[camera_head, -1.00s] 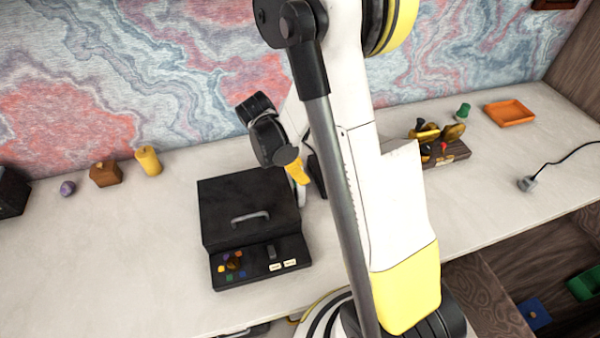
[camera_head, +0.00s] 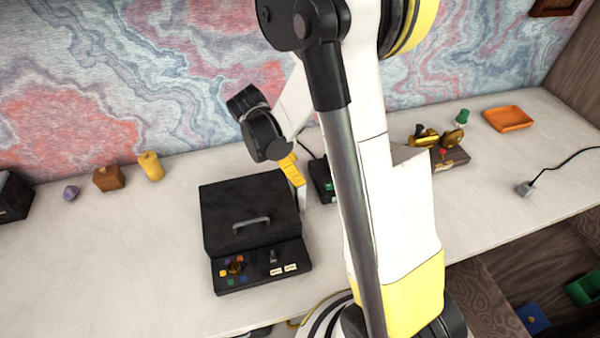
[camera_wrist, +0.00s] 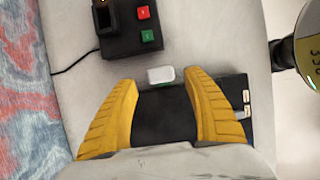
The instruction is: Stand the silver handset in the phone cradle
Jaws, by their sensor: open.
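The silver handset (camera_wrist: 161,75) shows in the wrist view as a small pale block with rounded corners. It lies between and just beyond my gripper's fingertips. A pale upright strip below the gripper in the head view (camera_head: 302,197) seems to be the same handset. My gripper (camera_wrist: 163,79) has two yellow fingers spread apart with nothing held; in the head view it hangs beside the black console (camera_head: 293,172). A black box with a square slot and red and green buttons, apparently the phone cradle (camera_wrist: 119,40), is beyond the handset; the head view shows it partly hidden by my arm (camera_head: 319,172).
The black console (camera_head: 240,205) with a handle stands left of the gripper and lies under the fingers in the wrist view. A yellow cylinder (camera_head: 150,166) and wooden block (camera_head: 108,178) are at the left. An orange tray (camera_head: 509,119) is far right. The desk's left front is clear.

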